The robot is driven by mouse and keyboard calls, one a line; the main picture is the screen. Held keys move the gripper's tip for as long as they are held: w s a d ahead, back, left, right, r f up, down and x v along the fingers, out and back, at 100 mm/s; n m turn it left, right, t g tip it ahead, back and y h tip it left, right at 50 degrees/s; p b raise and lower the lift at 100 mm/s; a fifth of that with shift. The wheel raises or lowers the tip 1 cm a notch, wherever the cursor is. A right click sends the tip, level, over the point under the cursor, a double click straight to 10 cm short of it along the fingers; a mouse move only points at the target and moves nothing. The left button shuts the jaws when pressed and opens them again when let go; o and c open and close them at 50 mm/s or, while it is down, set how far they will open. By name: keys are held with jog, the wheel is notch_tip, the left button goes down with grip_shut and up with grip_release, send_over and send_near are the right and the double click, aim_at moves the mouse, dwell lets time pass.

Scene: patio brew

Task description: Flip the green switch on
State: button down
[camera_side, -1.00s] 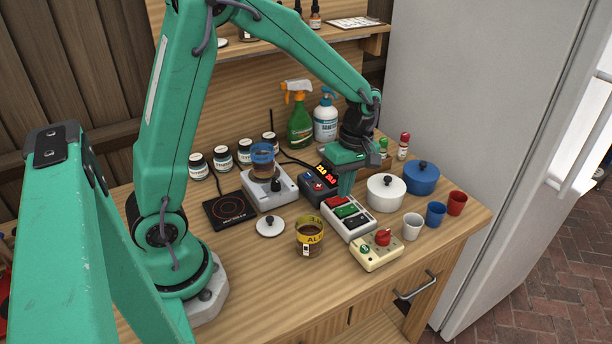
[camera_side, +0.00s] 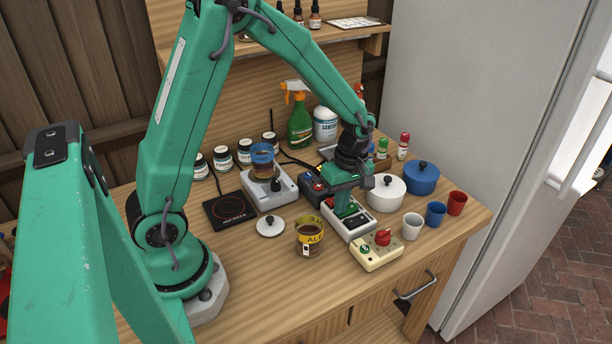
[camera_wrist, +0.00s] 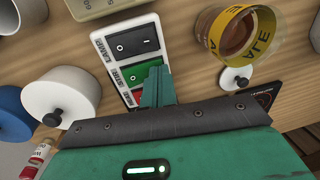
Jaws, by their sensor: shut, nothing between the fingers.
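The switch box (camera_side: 347,232) is white and carries black, green and red rocker switches in a row. In the wrist view the green switch (camera_wrist: 133,75) is partly covered by my gripper (camera_wrist: 153,68). The black switch (camera_wrist: 130,40) lies beyond it and the red switch (camera_wrist: 136,95) nearer to me. My gripper (camera_side: 344,211) is shut and empty, pointing down with its tips at the green switch. I cannot tell whether the tips touch it. The switch's tilt is not clear.
A cream box with a red knob (camera_side: 383,237) stands just in front of the switch box. A white pot (camera_side: 386,195) is to its right. The yellow-banded ALE beaker (camera_side: 309,238) is to its left. A display box (camera_side: 315,187) is behind.

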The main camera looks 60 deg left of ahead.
jog(key=shift+w+r, duration=0.1)
jog(key=shift+w, duration=0.15)
jog(key=shift+w+r, duration=0.2)
jog(key=shift+w, duration=0.25)
dwell(0.5)
jog(key=shift+r, duration=0.1)
notch_tip(320, 180, up, 14)
jog(key=s, duration=0.1)
jog(key=shift+s, duration=0.3)
jog(key=shift+s, duration=0.1)
dwell(0.5)
jog(key=s+r+m+t, duration=0.2)
jog(key=s+m+t, duration=0.1)
jog(key=s+m, duration=0.4)
jog(key=s+r+m+t, duration=0.3)
jog(key=s+m, duration=0.4)
jog(key=m, duration=0.4)
jog(key=shift+s+d+t, duration=0.15)
jog(key=shift+s+t, duration=0.05)
jog(key=shift+t, duration=0.3)
